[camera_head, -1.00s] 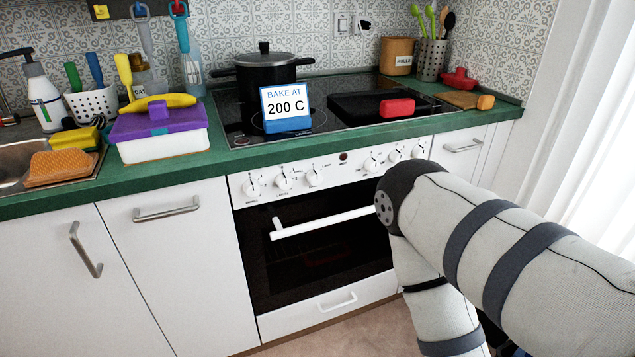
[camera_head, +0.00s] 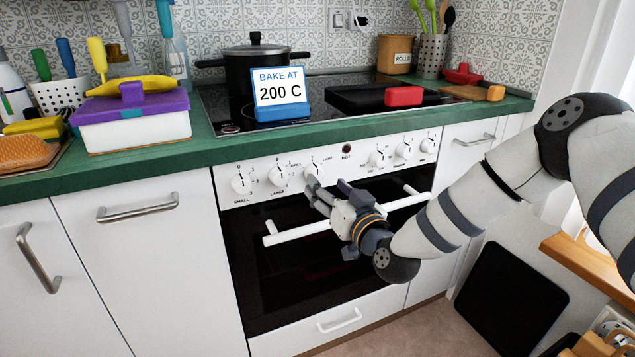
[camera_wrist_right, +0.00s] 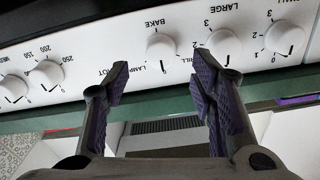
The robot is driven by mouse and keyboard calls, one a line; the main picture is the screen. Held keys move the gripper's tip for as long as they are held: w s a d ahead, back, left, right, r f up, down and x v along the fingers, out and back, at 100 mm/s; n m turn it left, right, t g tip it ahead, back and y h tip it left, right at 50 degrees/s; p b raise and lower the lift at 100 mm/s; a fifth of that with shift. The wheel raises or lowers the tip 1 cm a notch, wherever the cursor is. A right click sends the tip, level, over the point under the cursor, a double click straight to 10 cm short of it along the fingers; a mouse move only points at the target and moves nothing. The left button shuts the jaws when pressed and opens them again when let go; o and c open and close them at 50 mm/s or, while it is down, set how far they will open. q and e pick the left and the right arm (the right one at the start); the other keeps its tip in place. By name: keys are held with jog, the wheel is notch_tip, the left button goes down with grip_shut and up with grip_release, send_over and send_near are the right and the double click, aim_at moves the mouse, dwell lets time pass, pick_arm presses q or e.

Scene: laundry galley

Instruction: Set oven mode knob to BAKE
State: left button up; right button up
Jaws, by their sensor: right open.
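The oven mode knob (camera_head: 314,167) is a white round knob on the oven's control panel, third from the left in the head view. In the upside-down right wrist view, the mode knob (camera_wrist_right: 161,46) has BAKE, LAMP and GRILL printed around it; its exact setting is hard to read. My right gripper (camera_head: 328,188) is open and empty just in front of the panel, near this knob. In the wrist view, the knob appears between the two fingers of the right gripper (camera_wrist_right: 162,76), beyond their tips; I see no contact. My left gripper is out of view.
A sign reading BAKE AT 200 C (camera_head: 281,97) stands on the hob. The LARGE knob (camera_wrist_right: 224,44) is close beside one finger. The oven door handle (camera_head: 290,233) runs beneath the gripper. A black pot (camera_head: 255,75) stands behind the sign.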

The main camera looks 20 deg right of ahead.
aim_at(317, 177)
jog(key=w, duration=0.5)
jog(key=shift+w+f+b, duration=0.15)
jog(key=shift+w+b, duration=0.1)
jog(key=shift+b, duration=0.1)
jog(key=c, duration=1.1)
jog(key=shift+c, duration=0.2)
jog(key=shift+m, duration=0.3)
